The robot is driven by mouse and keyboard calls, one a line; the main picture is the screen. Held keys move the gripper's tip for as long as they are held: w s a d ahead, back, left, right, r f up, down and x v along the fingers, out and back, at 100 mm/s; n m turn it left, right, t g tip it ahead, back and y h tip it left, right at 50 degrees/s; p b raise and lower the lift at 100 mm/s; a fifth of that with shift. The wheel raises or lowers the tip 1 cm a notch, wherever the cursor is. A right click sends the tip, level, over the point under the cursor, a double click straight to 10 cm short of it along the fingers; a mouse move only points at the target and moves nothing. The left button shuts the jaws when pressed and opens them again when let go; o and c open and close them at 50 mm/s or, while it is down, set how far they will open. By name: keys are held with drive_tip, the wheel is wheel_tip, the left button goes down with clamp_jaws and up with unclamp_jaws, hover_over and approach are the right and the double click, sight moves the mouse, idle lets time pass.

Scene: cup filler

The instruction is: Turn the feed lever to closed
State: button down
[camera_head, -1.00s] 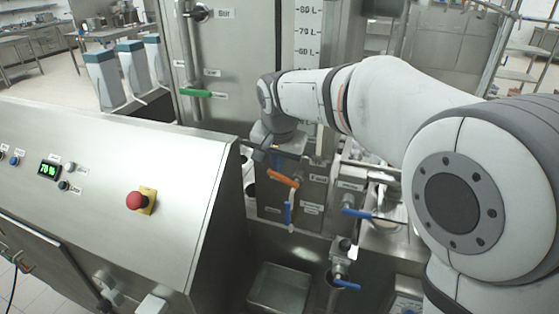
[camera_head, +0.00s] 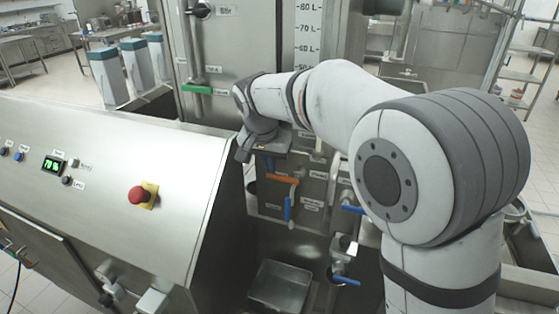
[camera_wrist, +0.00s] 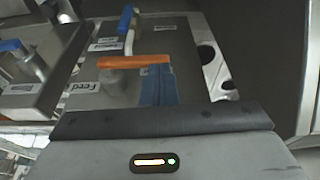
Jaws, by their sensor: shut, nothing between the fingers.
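The feed lever (camera_head: 283,179) is an orange handle on a steel box, lying nearly level in the head view. The wrist view shows it too (camera_wrist: 135,61), lying across the picture above a label reading "Feed". My gripper (camera_wrist: 158,80) is shut and empty, with its dark bluish fingers at the lever's right part in the wrist view. I cannot tell whether they touch it. In the head view, my gripper (camera_head: 268,161) is just above the lever's left part, largely hidden by my wrist.
A blue lever (camera_head: 288,208) hangs just below the orange one, and more blue levers (camera_head: 347,283) are to the right and below. A sloped control panel (camera_head: 110,190) with a red button (camera_head: 137,195) stands at left. A green lever (camera_head: 196,88) is behind. A steel tray (camera_head: 280,286) lies below.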

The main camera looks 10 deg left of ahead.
drive_tip(key=shift+r, duration=0.1)
drive_tip(key=v, duration=0.9)
drive_tip(key=s+d+f, duration=0.1)
drive_tip(key=s+d, duration=0.2)
drive_tip(key=d, duration=0.5)
drive_tip(key=s+d+f, duration=0.1)
drive_tip(key=s+d, duration=0.1)
drive_tip(key=d, duration=0.6)
drive_tip(key=s+d+f, duration=0.5)
drive_tip(key=s+d, duration=0.2)
drive_tip(key=s, duration=0.1)
drive_tip(key=s+d+f+n, duration=0.1)
drive_tip(key=s+d+f, duration=0.4)
drive_tip(key=s+d, duration=0.2)
drive_tip(key=shift+s, duration=0.75)
